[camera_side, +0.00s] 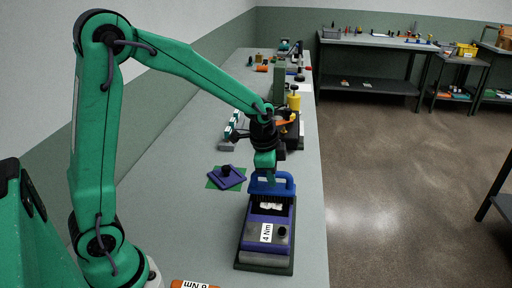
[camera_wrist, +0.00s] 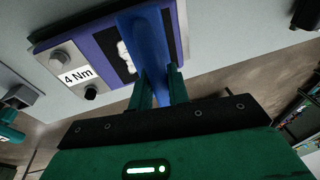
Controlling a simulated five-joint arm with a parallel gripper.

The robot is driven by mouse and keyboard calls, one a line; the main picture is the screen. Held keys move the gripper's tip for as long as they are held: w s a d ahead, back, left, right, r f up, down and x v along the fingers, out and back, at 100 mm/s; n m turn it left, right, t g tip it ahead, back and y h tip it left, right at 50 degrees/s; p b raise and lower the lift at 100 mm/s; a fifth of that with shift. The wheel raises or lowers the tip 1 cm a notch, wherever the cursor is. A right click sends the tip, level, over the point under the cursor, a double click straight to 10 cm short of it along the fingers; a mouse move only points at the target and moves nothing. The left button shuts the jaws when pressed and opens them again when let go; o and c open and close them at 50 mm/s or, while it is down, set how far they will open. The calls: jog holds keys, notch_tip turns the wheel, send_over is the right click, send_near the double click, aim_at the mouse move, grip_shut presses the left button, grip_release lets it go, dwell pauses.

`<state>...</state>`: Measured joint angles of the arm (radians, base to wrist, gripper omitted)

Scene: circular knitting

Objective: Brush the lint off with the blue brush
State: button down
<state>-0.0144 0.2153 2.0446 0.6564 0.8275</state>
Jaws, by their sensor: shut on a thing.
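The blue brush (camera_side: 272,184) is held by its handle in my gripper (camera_side: 265,163), which is shut on it. It stands over the far end of a purple block-like fixture (camera_side: 262,237) with a "4 Nm" label. White lint (camera_side: 271,206) lies on a dark strip of the fixture, just in front of the brush. In the wrist view the brush (camera_wrist: 148,52) sits between the fingers of my gripper (camera_wrist: 157,85). The lint (camera_wrist: 125,57) shows at its left edge, partly hidden by it. I cannot tell whether the bristles touch the strip.
A purple plate with a black knob (camera_side: 227,176) lies on a green square to the left. An orange "6 Nm" label (camera_side: 195,284) is at the bottom edge. A yellow-topped item (camera_side: 294,101) and other equipment stand farther back. The bench's right edge is close to the fixture.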

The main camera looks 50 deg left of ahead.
jog(key=shift+s+d+f, duration=0.1)
jog(key=shift+s+d, duration=0.8)
jog(key=shift+w+a, duration=0.95)
jog(key=shift+a, duration=0.05)
jog(key=shift+s+d, duration=0.95)
jog(key=shift+d, duration=0.05)
jog(key=shift+a+f, duration=0.1)
jog(key=shift+w+a, duration=0.85)
jog(key=shift+w, duration=0.1)
jog(key=shift+s+d, duration=0.1)
